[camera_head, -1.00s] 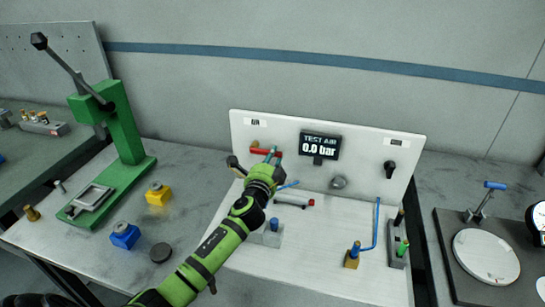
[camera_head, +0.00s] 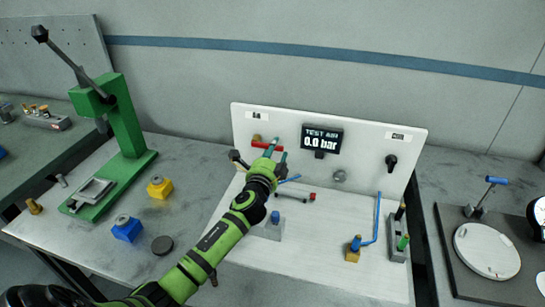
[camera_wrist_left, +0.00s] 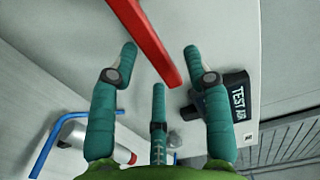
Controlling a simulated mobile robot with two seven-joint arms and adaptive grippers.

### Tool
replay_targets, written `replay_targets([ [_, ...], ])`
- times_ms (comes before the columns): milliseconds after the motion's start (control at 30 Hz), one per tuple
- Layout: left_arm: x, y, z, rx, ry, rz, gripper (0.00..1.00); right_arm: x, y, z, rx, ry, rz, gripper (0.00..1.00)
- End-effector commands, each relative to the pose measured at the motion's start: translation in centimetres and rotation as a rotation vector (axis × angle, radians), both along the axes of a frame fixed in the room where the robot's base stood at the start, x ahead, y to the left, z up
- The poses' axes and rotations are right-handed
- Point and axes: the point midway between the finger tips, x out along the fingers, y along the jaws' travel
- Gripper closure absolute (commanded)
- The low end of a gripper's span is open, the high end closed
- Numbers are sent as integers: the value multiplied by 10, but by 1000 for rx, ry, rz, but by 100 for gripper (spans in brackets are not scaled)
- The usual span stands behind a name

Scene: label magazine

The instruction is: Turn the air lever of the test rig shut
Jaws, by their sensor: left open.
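The red air lever (camera_head: 266,146) is on the upper left of the white test rig panel (camera_head: 365,140). It lies nearly level, at a brass fitting (camera_head: 257,138). My left gripper (camera_head: 275,150) is in front of it, its teal fingers open and partly covering the lever. In the left wrist view the red lever (camera_wrist_left: 147,40) runs down from the top edge, its end between the spread fingertips (camera_wrist_left: 160,60); no finger is closed on it. I cannot tell whether a finger touches it. The display (camera_head: 321,139) reads TEST AIR 0.0 bar. My right gripper is out of view.
A black knob (camera_head: 391,161) is on the panel's right. Blue tubing (camera_head: 378,220) and a grey block with a green part (camera_head: 398,241) stand below it. A green press (camera_head: 122,130), a yellow block (camera_head: 160,188) and a blue block (camera_head: 127,229) are at the left.

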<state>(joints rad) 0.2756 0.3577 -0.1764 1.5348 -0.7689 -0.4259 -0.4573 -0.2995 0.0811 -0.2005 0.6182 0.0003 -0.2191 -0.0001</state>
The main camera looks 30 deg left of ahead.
Motion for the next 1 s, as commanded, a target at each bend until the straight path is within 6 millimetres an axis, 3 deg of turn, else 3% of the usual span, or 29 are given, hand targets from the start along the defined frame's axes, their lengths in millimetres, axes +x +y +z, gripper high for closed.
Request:
replay_targets([
  [167,-16,-4,-1,0,1,0,51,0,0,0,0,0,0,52],
  [600,-99,-24,-2,0,4,-1,51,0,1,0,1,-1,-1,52],
  [800,-115,-28,-1,1,2,-1,51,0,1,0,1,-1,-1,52],
  [1000,-117,-28,0,2,1,-1,51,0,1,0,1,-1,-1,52],
])
